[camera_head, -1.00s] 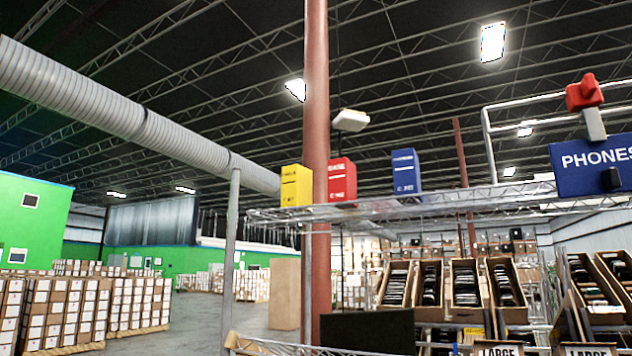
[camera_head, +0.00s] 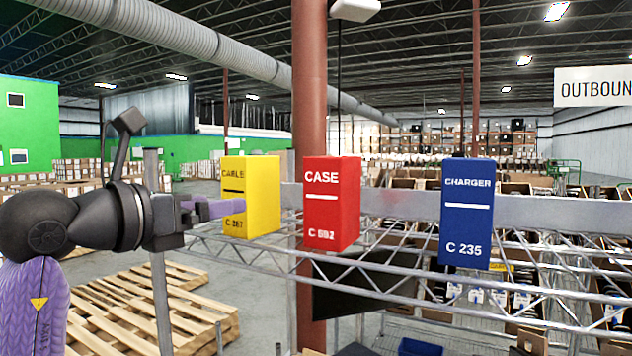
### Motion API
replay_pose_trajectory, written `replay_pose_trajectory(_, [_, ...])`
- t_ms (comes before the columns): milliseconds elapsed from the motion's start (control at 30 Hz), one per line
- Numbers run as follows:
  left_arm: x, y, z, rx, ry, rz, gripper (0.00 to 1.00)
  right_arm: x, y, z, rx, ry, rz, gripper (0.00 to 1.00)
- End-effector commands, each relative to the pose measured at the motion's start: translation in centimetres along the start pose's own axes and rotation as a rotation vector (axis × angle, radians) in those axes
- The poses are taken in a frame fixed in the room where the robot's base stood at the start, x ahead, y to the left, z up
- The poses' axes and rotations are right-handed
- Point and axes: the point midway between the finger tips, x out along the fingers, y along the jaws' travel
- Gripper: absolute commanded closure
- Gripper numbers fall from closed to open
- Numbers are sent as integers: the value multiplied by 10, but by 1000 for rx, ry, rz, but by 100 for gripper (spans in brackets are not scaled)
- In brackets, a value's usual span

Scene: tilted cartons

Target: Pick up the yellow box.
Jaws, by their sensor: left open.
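The yellow box (camera_head: 262,190), marked CABLE, stands upright on the wire shelf (camera_head: 400,285) as the leftmost of three boxes. My left gripper (camera_head: 222,209) comes in from the left at the height of the box. Its purple-tipped fingers overlap the left part of the box in the picture. The gripper is open, and I cannot tell whether a finger touches the box. My right gripper is out of view.
A red box (camera_head: 332,205) marked CASE stands close to the right of the yellow one. A blue box (camera_head: 466,214) marked CHARGER stands further right. A grey upright post (camera_head: 158,290) is near my left wrist. Wooden pallets (camera_head: 140,312) lie on the floor below.

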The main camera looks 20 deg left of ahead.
Motion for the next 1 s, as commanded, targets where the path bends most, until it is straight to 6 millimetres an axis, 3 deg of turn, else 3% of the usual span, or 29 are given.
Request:
replay_pose_trajectory(33, [-10,2,20,33,-18,45,0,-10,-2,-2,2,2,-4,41])
replay_pose_trajectory(100, [-10,5,27,52,-26,80,0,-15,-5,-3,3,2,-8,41])
replay_pose_trajectory(333, [30,8,27,51,-25,82,0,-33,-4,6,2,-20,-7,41])
replay_pose_trajectory(500, [64,10,36,49,-22,80,0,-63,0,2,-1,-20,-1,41])
replay_pose_trajectory(633, [81,12,32,52,-24,81,0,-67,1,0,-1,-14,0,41])
replay_pose_trajectory(833, [83,12,29,55,-24,83,0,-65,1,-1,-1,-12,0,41])
replay_pose_trajectory(867, [83,12,29,54,-24,83,2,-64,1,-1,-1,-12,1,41])
replay_pose_trajectory(1000, [83,12,29,54,-24,82,32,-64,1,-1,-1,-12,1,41])
